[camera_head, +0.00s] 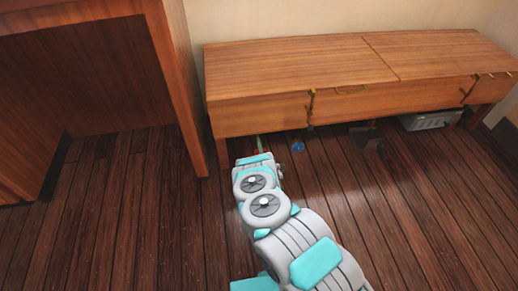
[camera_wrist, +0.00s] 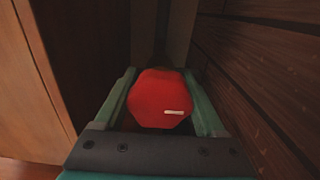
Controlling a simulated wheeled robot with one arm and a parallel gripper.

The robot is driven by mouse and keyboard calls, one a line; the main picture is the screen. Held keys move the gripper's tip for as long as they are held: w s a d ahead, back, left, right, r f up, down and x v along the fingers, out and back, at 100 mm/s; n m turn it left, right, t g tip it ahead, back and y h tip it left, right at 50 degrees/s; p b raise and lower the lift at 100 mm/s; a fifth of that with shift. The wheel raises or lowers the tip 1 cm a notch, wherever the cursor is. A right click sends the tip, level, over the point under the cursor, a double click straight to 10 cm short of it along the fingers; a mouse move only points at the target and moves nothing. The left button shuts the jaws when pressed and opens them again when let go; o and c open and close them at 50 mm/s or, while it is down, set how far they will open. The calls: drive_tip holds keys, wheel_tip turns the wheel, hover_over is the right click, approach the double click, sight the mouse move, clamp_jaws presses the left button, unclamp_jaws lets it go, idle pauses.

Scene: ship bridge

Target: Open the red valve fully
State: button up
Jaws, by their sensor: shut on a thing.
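The red valve (camera_wrist: 158,98) is a rounded, faceted red knob with a short white mark near its lower right. In the wrist view it sits between the two green fingers of my gripper (camera_wrist: 159,74), which is shut on it. In the head view my arm reaches down under the front left of the wooden bench, and the gripper end (camera_head: 259,146) is small there. The valve cannot be made out clearly in that view. What the valve is mounted on is mostly hidden behind it.
The long wooden bench (camera_head: 300,77) overhangs the gripper. A wooden desk side (camera_head: 180,85) stands to its left. Under the bench are a small blue round thing (camera_head: 298,147), a dark object (camera_head: 368,141) and a grey box (camera_head: 430,121). The dark plank floor (camera_head: 130,220) in front is clear.

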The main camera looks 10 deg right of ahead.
drive_tip(key=o, duration=1.3)
drive_tip(key=shift+s, duration=0.1)
drive_tip(key=s, duration=0.7)
drive_tip(key=shift+s, duration=0.35)
drive_tip(key=shift+w, duration=0.1)
